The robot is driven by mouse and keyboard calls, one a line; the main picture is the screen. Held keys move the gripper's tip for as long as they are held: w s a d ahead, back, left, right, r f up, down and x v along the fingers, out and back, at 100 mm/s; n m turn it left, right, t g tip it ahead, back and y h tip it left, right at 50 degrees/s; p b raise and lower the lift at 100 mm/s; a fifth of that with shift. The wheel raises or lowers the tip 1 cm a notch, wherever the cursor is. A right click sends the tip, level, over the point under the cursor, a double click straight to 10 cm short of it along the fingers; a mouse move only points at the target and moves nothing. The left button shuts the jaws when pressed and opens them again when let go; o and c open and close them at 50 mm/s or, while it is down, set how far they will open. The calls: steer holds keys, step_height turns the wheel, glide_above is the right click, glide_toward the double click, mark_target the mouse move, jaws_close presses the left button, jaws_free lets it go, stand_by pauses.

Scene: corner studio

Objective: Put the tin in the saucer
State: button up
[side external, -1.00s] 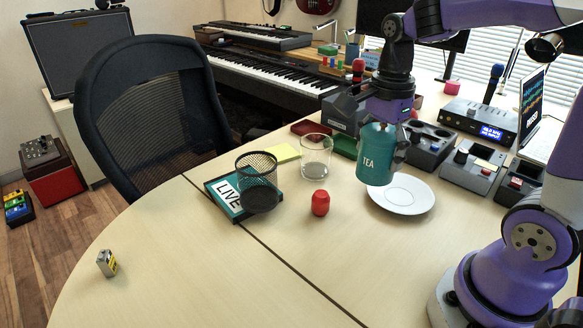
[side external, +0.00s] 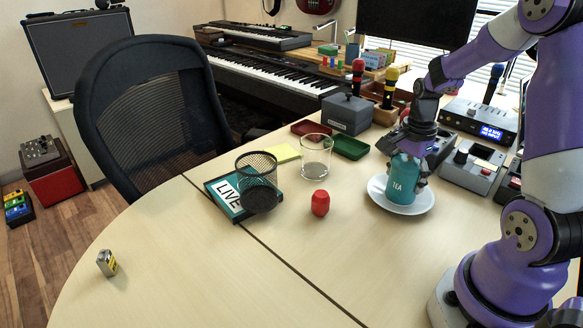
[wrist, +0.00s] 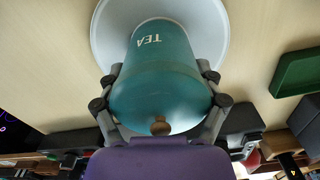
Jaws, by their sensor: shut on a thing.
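The teal tin (side external: 401,180) marked "TEA" is at the white saucer (side external: 418,207), within its rim in the side view. It looks upright or nearly so; whether its base touches the saucer I cannot tell for sure. My gripper (side external: 416,160) is shut on the tin, coming from above and behind it. In the wrist view the tin (wrist: 161,75) fills the middle between my fingers, its small knob towards me. The saucer (wrist: 104,40) shows around its far end.
A red shaker-like object (side external: 320,203) stands left of the saucer. A glass (side external: 315,158), a mesh cup (side external: 257,182) and a "LIVE" book (side external: 222,196) are further left. Green (side external: 350,147) and red trays lie behind. Audio devices (side external: 473,166) crowd the right.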

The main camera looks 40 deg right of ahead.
steer(key=shift+f, duration=0.15)
steer(key=o, duration=1)
steer(key=shift+n, duration=0.3)
steer(key=r, duration=1.2)
steer(key=shift+w+a+r, duration=0.1)
steer(key=shift+a+r, duration=0.15)
steer(key=shift+a, duration=0.15)
steer(key=s+a+n+t, duration=0.1)
steer(key=a+n+t, duration=0.1)
steer(key=a+n, duration=0.6)
steer(key=s+a+r+n+t, duration=0.1)
steer(key=a+n+t, duration=0.2)
steer(key=a+n, duration=0.6)
steer(key=n, duration=0.3)
steer(key=shift+s+a+r+t, duration=0.2)
steer(key=shift+s+r+t, duration=0.1)
steer(key=shift+s, duration=0.1)
